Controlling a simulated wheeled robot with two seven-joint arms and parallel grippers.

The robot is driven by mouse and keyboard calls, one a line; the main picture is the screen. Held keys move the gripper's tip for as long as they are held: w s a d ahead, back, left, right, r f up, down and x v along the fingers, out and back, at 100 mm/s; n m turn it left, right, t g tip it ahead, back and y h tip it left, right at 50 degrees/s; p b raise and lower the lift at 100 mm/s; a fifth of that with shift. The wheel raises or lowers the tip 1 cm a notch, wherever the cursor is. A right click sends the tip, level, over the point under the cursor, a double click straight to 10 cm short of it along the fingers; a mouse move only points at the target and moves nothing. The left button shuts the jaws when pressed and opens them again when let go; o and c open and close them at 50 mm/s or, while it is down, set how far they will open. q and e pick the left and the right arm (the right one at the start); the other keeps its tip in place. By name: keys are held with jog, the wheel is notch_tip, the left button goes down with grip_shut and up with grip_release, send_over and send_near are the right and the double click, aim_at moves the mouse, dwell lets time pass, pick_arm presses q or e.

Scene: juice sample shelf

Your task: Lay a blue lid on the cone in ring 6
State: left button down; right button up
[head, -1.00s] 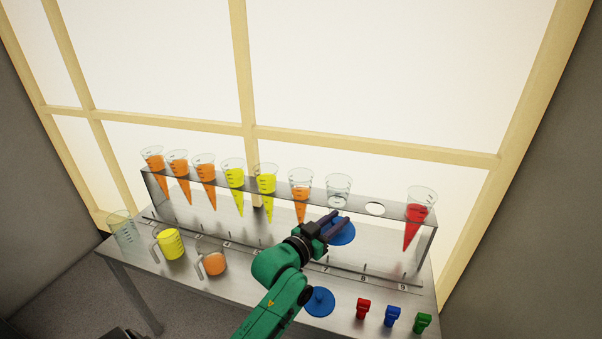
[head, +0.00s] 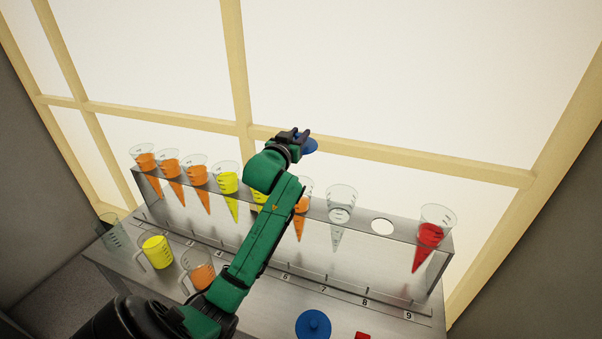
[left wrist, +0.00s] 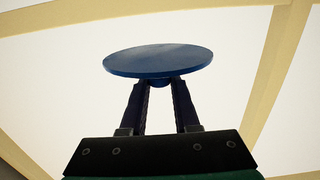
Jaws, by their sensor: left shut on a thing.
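My left gripper (head: 298,136) is shut on the blue lid (head: 310,146) and holds it raised above the rack's top plate, near the window. In the left wrist view the lid (left wrist: 158,60) lies broad and nearly level across the tips of my left gripper (left wrist: 160,88). The cone in ring 6 (head: 301,222) holds orange juice and has no lid; my left arm partly hides it. The lid appears behind and above this cone; their exact distance is unclear. A second blue lid (head: 313,325) lies on the table at the front. My right gripper is not in view.
The rack (head: 408,231) holds several open cones: orange, yellow, a clear one (head: 340,205) in ring 7 and a red one (head: 430,238) in ring 9. Ring 8 (head: 382,227) is empty. Jugs (head: 157,251) stand at the left. A red object (head: 362,335) is cut off at the bottom edge.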

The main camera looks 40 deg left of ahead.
pick_arm(q)
jog(key=f, duration=0.8)
jog(key=f+p, duration=0.1)
jog(key=f, duration=0.4)
jog(key=shift+w+a, duration=0.25)
jog(key=shift+w, duration=0.1)
jog(key=shift+s+d+f, duration=0.1)
jog(key=shift+s+f, duration=0.05)
jog(key=shift+f, duration=0.15)
jog(key=c, duration=0.6)
grip_release()
jog(key=shift+f, duration=0.15)
jog(key=shift+c, duration=0.2)
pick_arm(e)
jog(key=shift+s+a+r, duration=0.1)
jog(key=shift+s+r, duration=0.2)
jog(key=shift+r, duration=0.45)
